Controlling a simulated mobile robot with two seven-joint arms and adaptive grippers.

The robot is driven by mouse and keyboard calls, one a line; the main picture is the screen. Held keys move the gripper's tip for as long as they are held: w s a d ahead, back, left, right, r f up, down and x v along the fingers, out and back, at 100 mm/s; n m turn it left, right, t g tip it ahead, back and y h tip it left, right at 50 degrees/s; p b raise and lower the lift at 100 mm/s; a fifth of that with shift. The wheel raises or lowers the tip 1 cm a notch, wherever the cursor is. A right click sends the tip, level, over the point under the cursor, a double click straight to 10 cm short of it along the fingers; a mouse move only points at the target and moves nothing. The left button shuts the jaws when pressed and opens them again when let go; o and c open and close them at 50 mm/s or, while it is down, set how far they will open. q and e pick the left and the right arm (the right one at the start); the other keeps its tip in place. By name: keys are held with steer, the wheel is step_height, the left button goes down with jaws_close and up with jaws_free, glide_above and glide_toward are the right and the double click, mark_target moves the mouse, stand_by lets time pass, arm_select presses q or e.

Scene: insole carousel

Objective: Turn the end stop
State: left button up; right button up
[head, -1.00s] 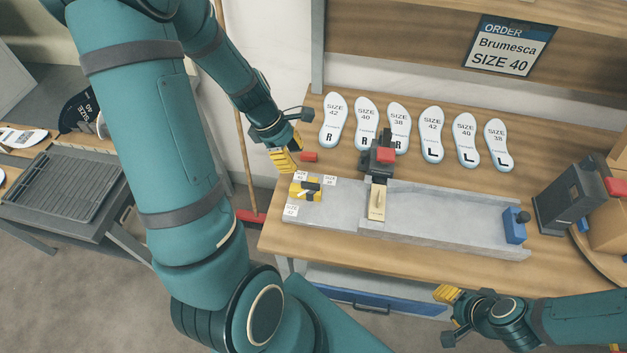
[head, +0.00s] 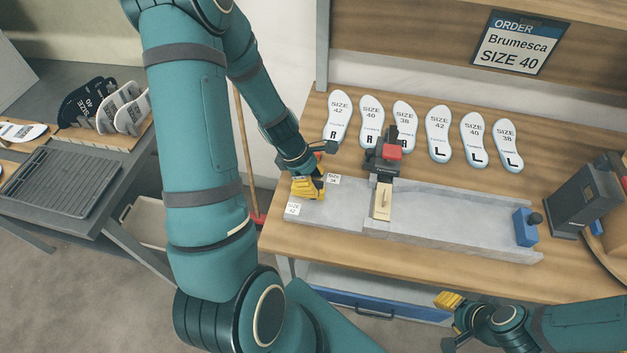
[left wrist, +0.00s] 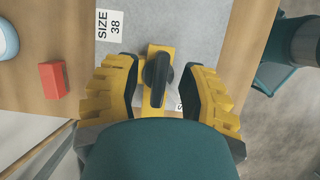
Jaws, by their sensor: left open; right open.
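The end stop (left wrist: 160,50) is a yellow plate with a black knob (left wrist: 157,75) on the grey fixture (head: 455,221). In the left wrist view, the knob lies between the two yellow-and-black fingers of my open left gripper (left wrist: 162,92), with gaps on both sides. In the head view, my left gripper (head: 308,188) covers the end stop at the fixture's left end. A SIZE 38 label (left wrist: 109,25) lies beside it; a SIZE 42 label (head: 293,209) shows at the front corner. My right gripper (head: 449,301) is open and empty at the table's front edge.
Several insoles (head: 439,134) lie in a row behind the fixture. A clamp with a red top (head: 393,152) stands mid-fixture, and a blue block (head: 525,227) sits at its right end. A red block (left wrist: 53,80) lies near the left gripper. An order sign (head: 513,43) reads SIZE 40.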

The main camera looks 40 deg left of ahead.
arm_select(q)
jaws_close()
steer(key=shift+m, duration=0.3)
steer(key=m+g+p, duration=0.1)
steer(key=m, duration=0.2)
steer(key=shift+h+p, duration=0.4)
steer(key=m+g, duration=0.1)
steer(key=m, duration=0.1)
steer(key=shift+d+m+p, duration=0.1)
steer(key=shift+m+p, duration=0.3)
steer(key=m+g, duration=0.1)
steer(key=m, duration=0.1)
steer(key=m+g, duration=0.1)
steer(key=m, duration=0.2)
steer(key=shift+y+p, duration=0.3)
steer(key=shift+p, duration=0.05)
steer(key=m+g, duration=0.1)
steer(key=m, duration=0.2)
steer(key=m+g+y, duration=0.1)
steer(key=m, duration=0.2)
steer(key=shift+y, duration=0.3)
steer(key=shift+m, duration=0.3)
